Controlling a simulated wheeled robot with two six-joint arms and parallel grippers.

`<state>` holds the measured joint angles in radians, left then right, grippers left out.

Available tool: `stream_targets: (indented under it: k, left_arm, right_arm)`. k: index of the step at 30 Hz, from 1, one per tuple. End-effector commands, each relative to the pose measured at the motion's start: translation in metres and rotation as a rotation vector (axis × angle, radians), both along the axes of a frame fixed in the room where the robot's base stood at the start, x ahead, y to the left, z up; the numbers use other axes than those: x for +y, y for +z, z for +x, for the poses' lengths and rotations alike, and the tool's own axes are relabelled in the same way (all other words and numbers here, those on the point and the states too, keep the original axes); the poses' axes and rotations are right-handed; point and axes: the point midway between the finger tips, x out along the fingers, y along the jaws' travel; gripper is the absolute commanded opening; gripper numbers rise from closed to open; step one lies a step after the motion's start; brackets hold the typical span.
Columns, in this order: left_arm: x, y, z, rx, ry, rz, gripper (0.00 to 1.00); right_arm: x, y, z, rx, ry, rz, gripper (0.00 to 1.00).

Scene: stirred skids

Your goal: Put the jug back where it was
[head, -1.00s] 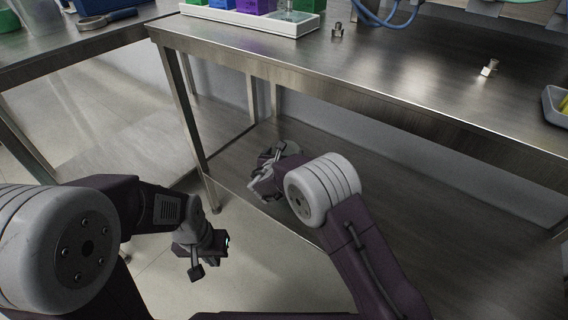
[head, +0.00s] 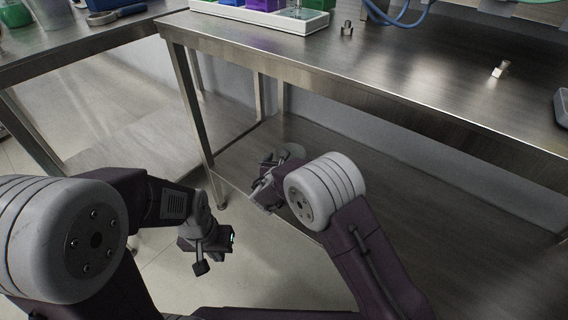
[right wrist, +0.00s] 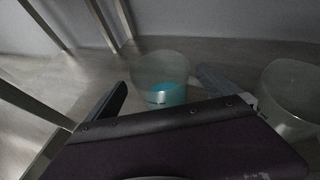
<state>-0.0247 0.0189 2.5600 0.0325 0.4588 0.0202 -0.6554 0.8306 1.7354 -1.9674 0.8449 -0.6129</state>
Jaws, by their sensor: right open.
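In the right wrist view, a clear round vessel (right wrist: 160,72) with blue contents stands on the lower shelf, beyond and between the fingers of my right gripper (right wrist: 163,88). A second clear vessel (right wrist: 291,92) stands to its right and looks empty. I cannot tell which of the two is the jug. My right gripper is open, at the lower shelf in the head view (head: 266,176), where a pale round shape (head: 293,151) shows just behind it. My left gripper (head: 205,255) hangs over the floor left of the shelf; its jaws are unclear.
The steel bench top (head: 400,80) lies above the lower shelf (head: 440,215), with a leg (head: 190,105) left of my right gripper. A white tray (head: 270,18) with coloured boxes and small metal pieces (head: 347,28) (head: 500,69) stand on top. The shelf's right part is clear.

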Motion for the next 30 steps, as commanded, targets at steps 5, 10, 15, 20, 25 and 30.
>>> stream_targets:
  k: [5,10,15,20,25,30]
  left_arm:
    - [0.0,0.024,0.0,0.0,0.0,0.0,0.0]
    - [0.0,0.034,0.0,0.0,0.0,0.0,0.0]
    - [0.0,0.035,0.0,0.0,0.0,0.0,0.0]
    - [0.0,0.035,0.0,0.0,0.0,0.0,0.0]
    - [0.0,0.035,0.0,0.0,0.0,0.0,0.0]
    - [0.0,0.035,0.0,0.0,0.0,0.0,0.0]
  right_arm:
    - [0.009,0.023,-0.039,0.002,0.005,-0.002,1.0]
    - [0.013,0.032,-0.065,0.0,0.002,-0.001,1.0]
    - [0.014,0.033,-0.073,0.0,0.0,-0.001,1.0]
    - [0.014,0.033,-0.073,0.0,-0.001,0.0,1.0]
    - [0.014,0.033,-0.073,0.0,-0.001,0.0,1.0]
    - [0.014,0.033,-0.073,0.0,0.0,0.0,1.0]
